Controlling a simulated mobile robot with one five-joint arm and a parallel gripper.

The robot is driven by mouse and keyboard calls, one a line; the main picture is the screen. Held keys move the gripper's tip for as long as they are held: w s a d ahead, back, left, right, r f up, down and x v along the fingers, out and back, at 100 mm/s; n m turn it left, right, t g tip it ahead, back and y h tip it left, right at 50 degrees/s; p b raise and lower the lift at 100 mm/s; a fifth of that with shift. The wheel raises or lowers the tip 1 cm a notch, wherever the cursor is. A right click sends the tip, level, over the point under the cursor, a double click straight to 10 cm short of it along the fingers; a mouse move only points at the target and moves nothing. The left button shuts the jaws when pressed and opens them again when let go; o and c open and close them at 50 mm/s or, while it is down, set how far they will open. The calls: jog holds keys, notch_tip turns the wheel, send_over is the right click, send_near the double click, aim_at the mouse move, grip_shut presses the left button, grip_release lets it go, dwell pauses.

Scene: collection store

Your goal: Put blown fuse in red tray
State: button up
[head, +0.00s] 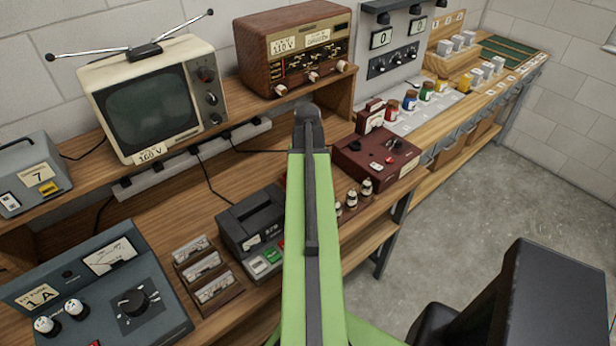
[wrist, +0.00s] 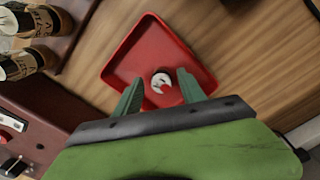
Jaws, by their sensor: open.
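The red tray (wrist: 128,58) lies on the wooden bench below my gripper in the wrist view. A small white round-topped piece with a red patch, which looks like the fuse (wrist: 160,79), is inside the tray near its middle. I cannot tell whether it is blown. My gripper (wrist: 158,92) is open, with its two green fingers apart over the near part of the tray. The fuse shows between and just beyond the fingertips. In the head view, my green arm hides the gripper and nearly all of the tray.
Cylindrical labelled parts (wrist: 38,20) stand on a dark red holder left of the tray. A dark red device (head: 376,165) and a grey-black device (head: 252,222) flank my arm. A television (head: 150,100) and a radio (head: 296,48) stand on the shelf behind. Bare wood lies right of the tray.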

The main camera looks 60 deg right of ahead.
jog(key=shift+r, duration=0.1)
notch_tip(320, 180, up, 12)
jog(key=p, duration=1.2)
